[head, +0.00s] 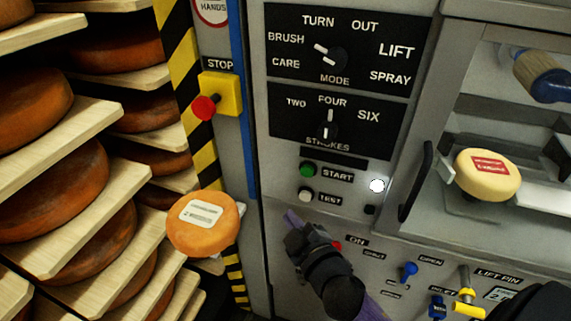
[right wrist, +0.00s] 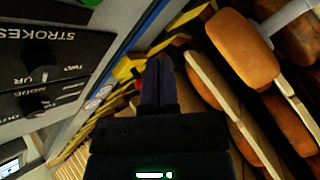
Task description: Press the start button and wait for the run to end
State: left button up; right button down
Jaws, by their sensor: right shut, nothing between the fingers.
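The green START button (head: 307,169) sits on the grey machine panel, left of its START label. A white TEST button (head: 305,196) is just below it. A round white lamp (head: 377,185) to the right looks lit. My right gripper (head: 292,220) is below these buttons, its purple fingers shut and empty, apart from START in the picture. Its closed fingers also show in the right wrist view (right wrist: 158,85), where START cannot be made out. My left gripper is not in view.
The STOP button (head: 205,107) is red on a yellow box at the left. The STROKES knob (head: 329,130) points to FOUR. An orange labelled cheese wheel (head: 203,235) hangs near the shelves. A pale cheese (head: 487,187) with a red label is in the machine bay below a brush (head: 541,75).

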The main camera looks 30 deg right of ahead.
aim_at(307, 171)
jog(key=shift+w+a+r, duration=0.1)
jog(key=shift+w+r, duration=0.05)
jog(key=shift+r, duration=0.35)
jog(key=w+d, duration=0.5)
jog(key=d, duration=0.1)
jog(key=shift+w+d+b, duration=0.35)
jog(key=shift+b, duration=0.05)
dwell(0.7)
dwell(0.8)
